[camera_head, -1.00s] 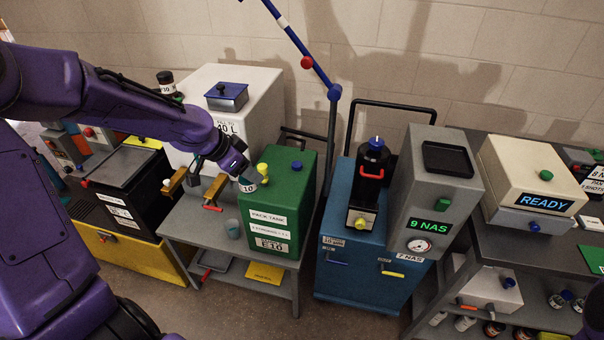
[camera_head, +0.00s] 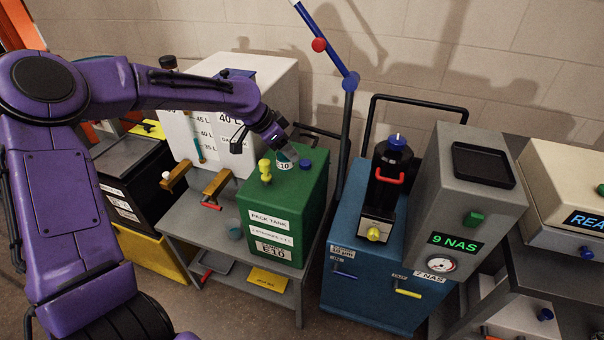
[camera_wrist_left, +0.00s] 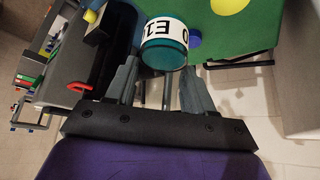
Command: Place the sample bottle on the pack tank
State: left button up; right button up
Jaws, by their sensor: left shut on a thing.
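The pack tank (camera_head: 316,195) is a green box with white labels, a yellow knob and a blue cap on top. It stands on a grey bench, and its green top (camera_wrist_left: 275,35) shows in the left wrist view. My left gripper (camera_head: 279,146) is shut on the sample bottle (camera_head: 285,163), a small bottle with a white "10" label. The bottle is over the tank's top, between the knob and the cap; I cannot tell whether it touches. In the left wrist view the bottle (camera_wrist_left: 166,50) shows its teal end between the fingers (camera_wrist_left: 165,82). My right gripper is out of view.
A white tank (camera_head: 250,95) with brown taps stands behind and left of the pack tank. A blue cart (camera_head: 345,265) with a black filter and a grey "9 NAS" unit (camera_head: 455,215) stand to the right. A blue pole (camera_head: 325,50) rises behind.

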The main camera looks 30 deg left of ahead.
pick_arm(q)
jog(key=p+x, duration=0.1)
jog(key=x, duration=0.2)
jog(key=p+x, duration=0.1)
jog(key=x, duration=0.2)
jog(key=a+p+x, duration=0.1)
jog(key=x, duration=0.2)
jog(key=shift+w+f, duration=0.1)
jog(key=shift+a+f, duration=0.1)
jog(key=shift+f, duration=0.15)
jog(key=shift+s+a, duration=0.1)
jog(key=shift+s, duration=0.1)
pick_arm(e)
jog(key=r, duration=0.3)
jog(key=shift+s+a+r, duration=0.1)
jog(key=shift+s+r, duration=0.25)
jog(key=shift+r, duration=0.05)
pick_arm(q)
jog(key=o, duration=1.1)
jog(key=shift+w+f, duration=0.1)
jog(key=shift+f, duration=0.05)
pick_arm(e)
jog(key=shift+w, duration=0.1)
